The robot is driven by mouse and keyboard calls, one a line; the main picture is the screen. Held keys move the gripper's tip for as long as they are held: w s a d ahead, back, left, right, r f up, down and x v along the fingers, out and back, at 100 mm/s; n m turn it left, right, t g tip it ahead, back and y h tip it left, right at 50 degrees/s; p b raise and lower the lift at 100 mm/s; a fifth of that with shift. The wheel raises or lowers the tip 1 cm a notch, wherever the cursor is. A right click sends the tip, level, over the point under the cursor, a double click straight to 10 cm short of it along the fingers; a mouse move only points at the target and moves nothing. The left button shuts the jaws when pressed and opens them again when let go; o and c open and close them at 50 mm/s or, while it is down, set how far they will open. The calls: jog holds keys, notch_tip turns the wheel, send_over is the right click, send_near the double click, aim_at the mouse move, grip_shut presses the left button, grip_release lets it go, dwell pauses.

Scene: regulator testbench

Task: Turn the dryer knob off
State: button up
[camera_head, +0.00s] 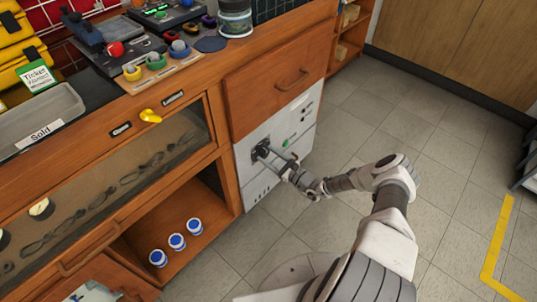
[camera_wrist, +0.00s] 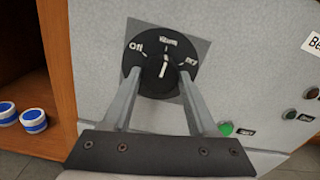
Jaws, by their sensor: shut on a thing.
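The dryer (camera_head: 246,172) is a white-fronted unit below a wooden drawer in the head view. Its black round knob (camera_wrist: 156,84) sits on a grey square plate in the wrist view. The dial has "Off" at upper left, a blurred label at top and what looks like "Dry" at right. A white mark near its centre stands almost upright, towards the top label. My gripper (camera_wrist: 160,74) is shut on the knob, with one finger at each side. In the head view my gripper (camera_head: 269,153) reaches the dryer front and hides most of the knob.
A green button (camera_wrist: 226,129) and darker buttons lie right of the knob. The wooden drawer (camera_head: 262,92) is above. An open shelf with blue-and-white jars (camera_head: 177,241) is at left.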

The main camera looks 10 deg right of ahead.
jog(key=n+p, duration=0.2)
jog(key=n, duration=0.4)
jog(key=shift+d, duration=0.1)
jog(key=n+p, duration=0.2)
jog(key=n, duration=0.4)
dwell(0.6)
jog(key=o, duration=1.4)
jog(key=shift+r, duration=0.1)
jog(key=p+v, duration=0.3)
jog(key=v, duration=1.4)
jog(key=shift+s+d+p, duration=0.15)
jog(key=shift+p, duration=0.15)
